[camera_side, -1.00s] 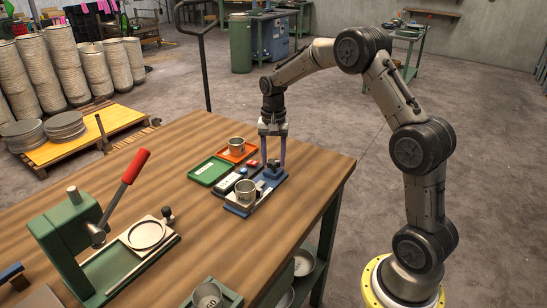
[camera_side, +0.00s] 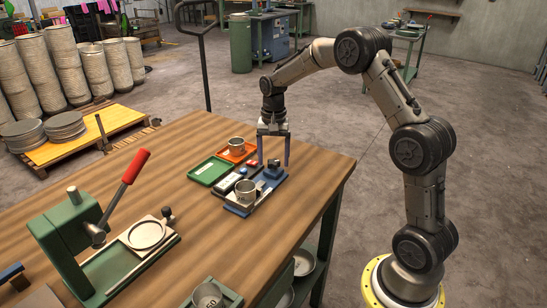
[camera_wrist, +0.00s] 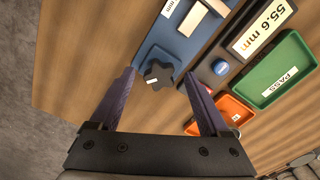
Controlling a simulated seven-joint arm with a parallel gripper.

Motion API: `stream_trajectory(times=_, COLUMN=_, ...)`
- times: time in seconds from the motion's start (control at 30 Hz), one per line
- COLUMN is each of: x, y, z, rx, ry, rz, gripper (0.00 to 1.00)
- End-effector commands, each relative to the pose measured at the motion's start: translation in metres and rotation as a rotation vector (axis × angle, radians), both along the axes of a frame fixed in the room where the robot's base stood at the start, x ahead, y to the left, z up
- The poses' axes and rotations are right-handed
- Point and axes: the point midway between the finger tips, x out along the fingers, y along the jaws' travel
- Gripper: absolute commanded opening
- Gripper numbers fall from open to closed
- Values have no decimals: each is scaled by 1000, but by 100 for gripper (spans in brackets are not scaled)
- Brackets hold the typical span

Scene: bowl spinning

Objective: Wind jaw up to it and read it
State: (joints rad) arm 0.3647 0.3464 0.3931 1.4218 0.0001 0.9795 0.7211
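My gripper (camera_side: 274,164) is open, pointing down over the far end of the blue measuring fixture (camera_side: 240,210). In the wrist view its two fingers (camera_wrist: 159,76) stand apart on either side of a black star-shaped knob (camera_wrist: 158,74) with a white mark, with a gap to each finger. A metal cup (camera_side: 245,191) stands upright on the fixture's near part. Pale jaw blocks (camera_wrist: 194,18) show beyond the knob. The cup is outside the wrist view, so its contact with a jaw cannot be told. The display (camera_wrist: 258,33) reads 55.6 mm.
A blue button (camera_wrist: 220,68) is beside the display. A green PASS tray (camera_side: 212,171) and an orange tray (camera_side: 247,153) holding another cup (camera_side: 236,144) lie close by. A green lever press (camera_side: 75,240) stands at left. The middle tabletop is clear.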

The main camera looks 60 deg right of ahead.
Motion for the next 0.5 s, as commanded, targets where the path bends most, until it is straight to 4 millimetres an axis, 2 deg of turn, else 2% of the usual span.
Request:
stream_trajectory(times=0.27, x=1, y=0, z=7, rx=-1, ry=-2, rz=1, gripper=80)
stream_trajectory(times=0.37, x=1, y=0, z=20, rx=-2, ry=-3, rz=1, gripper=80)
stream_trajectory(times=0.5, x=1, y=0, z=49, rx=-3, ry=-6, rz=1, gripper=80)
